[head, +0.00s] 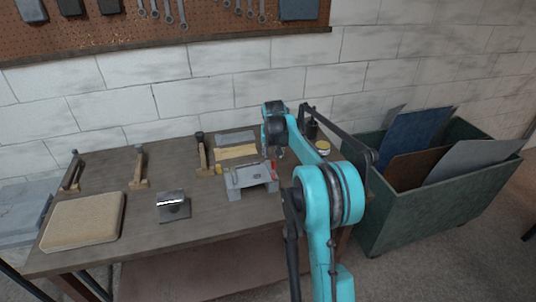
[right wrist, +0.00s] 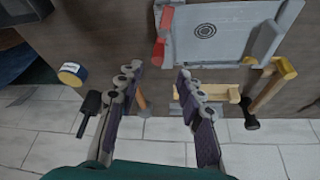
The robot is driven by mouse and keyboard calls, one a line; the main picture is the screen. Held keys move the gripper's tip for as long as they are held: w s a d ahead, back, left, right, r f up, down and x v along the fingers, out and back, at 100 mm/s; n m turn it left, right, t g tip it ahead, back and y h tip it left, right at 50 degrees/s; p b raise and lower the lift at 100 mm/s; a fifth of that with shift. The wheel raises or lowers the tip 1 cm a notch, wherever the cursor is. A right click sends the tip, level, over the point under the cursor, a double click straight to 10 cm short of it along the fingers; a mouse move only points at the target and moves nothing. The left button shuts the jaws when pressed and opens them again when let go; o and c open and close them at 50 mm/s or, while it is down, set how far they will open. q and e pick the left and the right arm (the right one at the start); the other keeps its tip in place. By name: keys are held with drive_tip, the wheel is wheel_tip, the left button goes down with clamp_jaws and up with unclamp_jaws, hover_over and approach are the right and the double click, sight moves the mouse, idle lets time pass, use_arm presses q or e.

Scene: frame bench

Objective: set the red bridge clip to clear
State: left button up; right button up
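The red bridge clip (head: 270,166) is a small red piece at the right side of a grey metal bridge-like fixture (head: 247,178) on the bench. In the right wrist view the clip (right wrist: 162,35) lies along the fixture's left edge, beside a plate (right wrist: 210,30) with a ring mark. My right gripper (head: 280,153) hangs above the bench just behind the clip, partly hidden by my own arm. In the right wrist view its two fingers (right wrist: 158,78) are spread apart with nothing between them, below the clip and apart from it. My left gripper is not in view.
The wooden bench (head: 140,235) carries a tan pad (head: 83,221), a small dark stand (head: 173,207), wooden-based clamps (head: 139,168) and a yellow-topped tin (right wrist: 71,74). A green bin (head: 430,205) with panels stands at right. A brick wall is behind.

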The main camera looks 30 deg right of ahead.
sight(274, 160)
drive_tip(key=shift+w+d+f, duration=0.25)
drive_tip(key=shift+d, duration=0.05)
drive_tip(key=b+x, duration=0.1)
drive_tip(key=x, duration=0.6)
drive_tip(key=shift+f+b, duration=0.3)
drive_tip(key=shift+b, duration=0.05)
clamp_jaws()
